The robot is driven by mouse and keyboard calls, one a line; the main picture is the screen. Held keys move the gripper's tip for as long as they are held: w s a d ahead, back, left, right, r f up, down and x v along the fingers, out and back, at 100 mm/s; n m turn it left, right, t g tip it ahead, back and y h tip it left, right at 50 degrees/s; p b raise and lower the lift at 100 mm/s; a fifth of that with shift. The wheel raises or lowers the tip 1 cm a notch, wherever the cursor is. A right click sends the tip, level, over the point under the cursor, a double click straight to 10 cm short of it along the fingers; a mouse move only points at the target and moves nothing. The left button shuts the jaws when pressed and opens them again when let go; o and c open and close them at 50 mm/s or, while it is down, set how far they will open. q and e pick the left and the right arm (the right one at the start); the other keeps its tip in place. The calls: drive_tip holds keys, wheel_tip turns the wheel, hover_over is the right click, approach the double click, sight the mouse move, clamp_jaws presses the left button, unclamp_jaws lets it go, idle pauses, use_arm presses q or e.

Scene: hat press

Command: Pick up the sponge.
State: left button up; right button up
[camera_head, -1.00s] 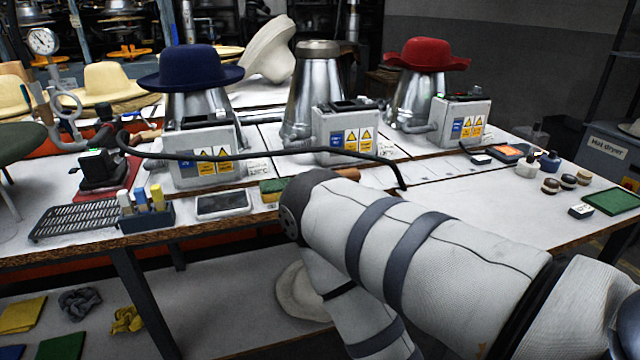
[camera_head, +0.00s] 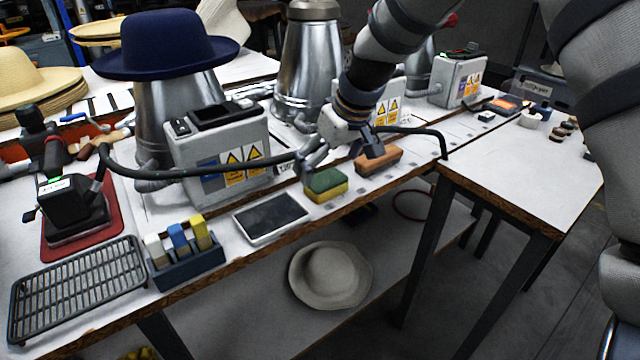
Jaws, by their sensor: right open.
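The sponge (camera_head: 326,187), green on top and yellow below, lies near the front edge of the workbench (camera_head: 285,258), just right of a black-screened tablet. My right gripper (camera_head: 342,158) comes down from the top right with its fingers spread wide. It is open and empty, just above and behind the sponge. Its left finger is close to the sponge's back left side; I cannot tell if they touch. Its right finger is near a wooden-backed brush. My left gripper is not in view.
The tablet (camera_head: 271,217) lies left of the sponge and the orange-brown brush (camera_head: 378,160) right of it. A black hose (camera_head: 240,170) and a grey control box (camera_head: 218,150) are behind. A caddy (camera_head: 187,264) and rack (camera_head: 78,287) stand front left. A hat (camera_head: 330,275) lies on the lower shelf.

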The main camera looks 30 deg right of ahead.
sight(326, 179)
drive_tip(key=x, duration=0.3)
drive_tip(key=d+x, duration=0.1)
drive_tip(key=x, duration=0.1)
drive_tip(key=shift+s+f+b, duration=0.2)
drive_tip(key=shift+s+b, duration=0.1)
drive_tip(key=shift+b, duration=0.05)
drive_tip(key=shift+w+a+f, duration=0.1)
drive_tip(key=shift+w+f, duration=0.15)
drive_tip(key=shift+f, duration=0.1)
drive_tip(key=shift+r, duration=0.2)
drive_tip(key=shift+c, duration=0.3)
drive_tip(key=c, duration=0.7)
